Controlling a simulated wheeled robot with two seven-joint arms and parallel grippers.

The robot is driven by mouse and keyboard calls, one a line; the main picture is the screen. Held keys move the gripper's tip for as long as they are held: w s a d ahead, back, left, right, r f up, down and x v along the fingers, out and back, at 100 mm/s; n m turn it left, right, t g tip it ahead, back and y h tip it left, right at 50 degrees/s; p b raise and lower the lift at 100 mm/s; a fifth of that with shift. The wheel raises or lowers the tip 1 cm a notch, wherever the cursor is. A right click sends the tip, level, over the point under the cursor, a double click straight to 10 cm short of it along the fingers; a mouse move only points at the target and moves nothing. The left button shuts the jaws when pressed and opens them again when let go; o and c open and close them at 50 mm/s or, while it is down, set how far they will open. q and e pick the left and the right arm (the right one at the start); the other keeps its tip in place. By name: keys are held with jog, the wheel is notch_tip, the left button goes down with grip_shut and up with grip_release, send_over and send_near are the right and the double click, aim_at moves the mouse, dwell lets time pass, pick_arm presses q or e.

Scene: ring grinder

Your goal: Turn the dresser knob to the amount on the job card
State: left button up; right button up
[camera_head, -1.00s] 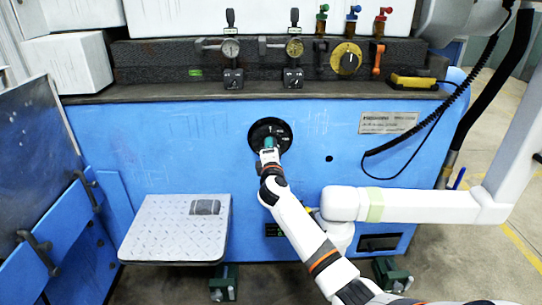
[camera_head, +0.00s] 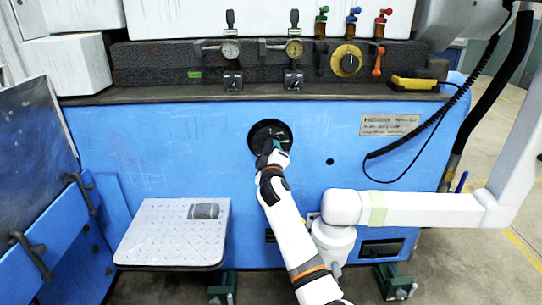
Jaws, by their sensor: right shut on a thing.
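A round black recessed dial (camera_head: 270,136) sits in the blue front panel of the machine; I take it to be the dresser knob's place. My right gripper (camera_head: 272,150) is at the lower part of this recess, shut on the knob, which it mostly hides. The dial markings are too small to read. A job card cannot be made out for certain. My left gripper is not in view.
A grey tread-plate step (camera_head: 165,235) juts out at the lower left. Above are gauges (camera_head: 230,50), a yellow dial (camera_head: 346,61), coloured valves (camera_head: 352,22) and a yellow pendant (camera_head: 413,83) on a coiled cable. A nameplate (camera_head: 389,124) is at the right.

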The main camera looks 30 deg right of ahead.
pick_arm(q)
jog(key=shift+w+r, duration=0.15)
pick_arm(e)
jog(key=shift+f, duration=0.1)
jog(key=o, duration=1)
jog(key=shift+c, duration=0.2)
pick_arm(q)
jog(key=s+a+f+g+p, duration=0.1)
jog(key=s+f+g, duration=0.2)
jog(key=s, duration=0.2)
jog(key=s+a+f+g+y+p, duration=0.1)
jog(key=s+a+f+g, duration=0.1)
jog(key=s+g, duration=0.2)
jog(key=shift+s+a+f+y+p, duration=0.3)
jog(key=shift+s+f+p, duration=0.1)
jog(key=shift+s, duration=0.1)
pick_arm(e)
jog(key=v, duration=1.2)
